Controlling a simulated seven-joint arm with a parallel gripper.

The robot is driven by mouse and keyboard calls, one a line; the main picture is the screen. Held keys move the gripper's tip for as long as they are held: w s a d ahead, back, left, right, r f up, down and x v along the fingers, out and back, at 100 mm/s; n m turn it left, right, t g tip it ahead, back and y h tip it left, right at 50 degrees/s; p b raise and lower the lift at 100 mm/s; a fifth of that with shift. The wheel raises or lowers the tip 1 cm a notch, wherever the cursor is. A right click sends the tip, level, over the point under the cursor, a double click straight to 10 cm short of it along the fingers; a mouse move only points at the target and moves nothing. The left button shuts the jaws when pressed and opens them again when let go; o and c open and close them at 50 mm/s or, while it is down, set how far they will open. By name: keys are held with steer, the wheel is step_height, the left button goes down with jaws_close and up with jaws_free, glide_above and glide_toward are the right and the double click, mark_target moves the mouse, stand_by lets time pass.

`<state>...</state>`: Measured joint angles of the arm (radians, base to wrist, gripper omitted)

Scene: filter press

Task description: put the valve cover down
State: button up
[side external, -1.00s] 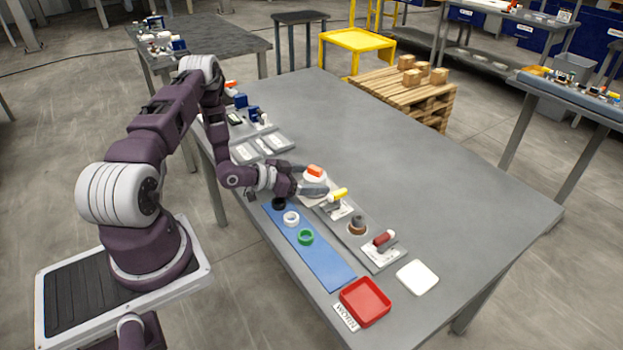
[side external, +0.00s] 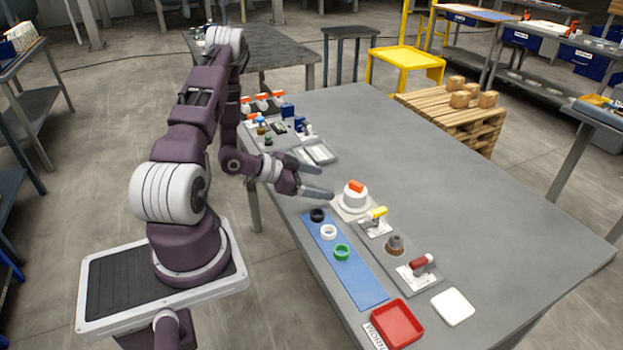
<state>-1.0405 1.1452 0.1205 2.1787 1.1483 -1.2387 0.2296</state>
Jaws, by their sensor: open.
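The valve cover, seemingly the white round piece with an orange top (side external: 354,193), sits upright on a pale square base (side external: 341,209) at the far end of a grey fixture. My gripper (side external: 326,182) is open and empty, to the left of the white piece. Its two fingers point right toward it, and a small gap shows between the fingertips and the piece.
A blue mat (side external: 360,283) carries black, white and green rings. The fixture also has a yellow-handled clamp (side external: 376,214), a brown-grey fitting (side external: 395,244) and a red-handled clamp (side external: 421,264). A red tray (side external: 399,322) and a white pad (side external: 453,306) lie in front. The right of the table is clear.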

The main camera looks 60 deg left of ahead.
steer(key=w+r+m+g+y, duration=0.1)
steer(key=w+r+g+y, duration=0.15)
steer(key=w+r, duration=0.4)
steer(key=s+d+r+n+g+y, duration=0.1)
steer(key=s+d+r+g+y, duration=0.2)
steer(key=r, duration=1)
steer(key=s+d+r+n+h, duration=0.1)
steer(key=s+d+r, duration=0.3)
steer(key=s+d, duration=0.7)
steer(key=s+d+r+n+g+h, duration=0.1)
steer(key=s+d+r+h, duration=0.2)
steer(key=s+d, duration=0.8)
steer(key=shift+d+r, duration=0.15)
steer(key=shift+r, duration=0.35)
